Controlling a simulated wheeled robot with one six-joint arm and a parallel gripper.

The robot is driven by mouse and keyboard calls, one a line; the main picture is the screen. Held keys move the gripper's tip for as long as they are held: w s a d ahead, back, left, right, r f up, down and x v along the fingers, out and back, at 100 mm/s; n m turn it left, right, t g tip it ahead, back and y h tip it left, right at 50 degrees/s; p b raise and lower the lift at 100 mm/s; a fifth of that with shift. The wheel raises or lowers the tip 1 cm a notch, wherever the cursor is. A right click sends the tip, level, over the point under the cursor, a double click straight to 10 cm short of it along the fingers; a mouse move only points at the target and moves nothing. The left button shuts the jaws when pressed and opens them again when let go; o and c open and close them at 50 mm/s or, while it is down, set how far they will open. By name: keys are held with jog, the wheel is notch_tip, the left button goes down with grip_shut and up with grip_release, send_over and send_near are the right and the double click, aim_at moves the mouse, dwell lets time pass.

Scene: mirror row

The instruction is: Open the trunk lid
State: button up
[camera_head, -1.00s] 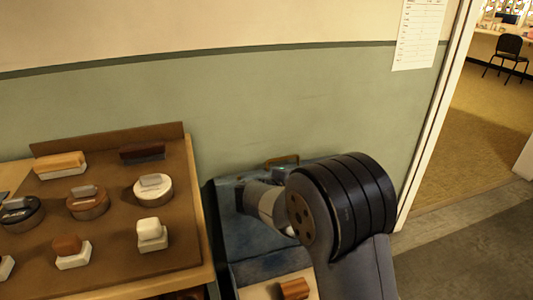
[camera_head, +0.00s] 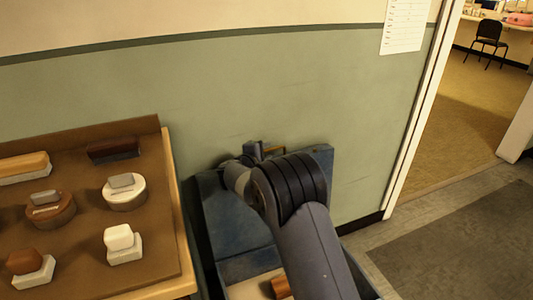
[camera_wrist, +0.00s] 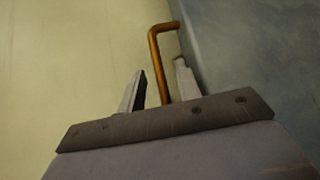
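The blue trunk lid (camera_head: 236,222) stands raised at the wall, with the trunk's open pale inside (camera_head: 250,289) in front of it at the bottom of the head view. A bent brass handle (camera_head: 274,150) is at the lid's upper edge; it also shows in the wrist view (camera_wrist: 155,52). My gripper (camera_wrist: 160,78) is open at the handle, with a finger on either side of the rod and a gap on the left. In the head view my arm hides part of the lid, and the fingertips are hard to make out.
A table (camera_head: 182,235) on the left holds a brown board (camera_head: 85,205) with several brushes and round tins. The green wall (camera_head: 240,90) is close behind the lid. A doorway with a white frame (camera_head: 420,130) opens on the right, with free floor (camera_head: 430,240) before it.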

jog(key=shift+w+d, duration=0.15)
jog(key=shift+w, duration=0.15)
jog(key=shift+c, duration=0.5)
grip_shut()
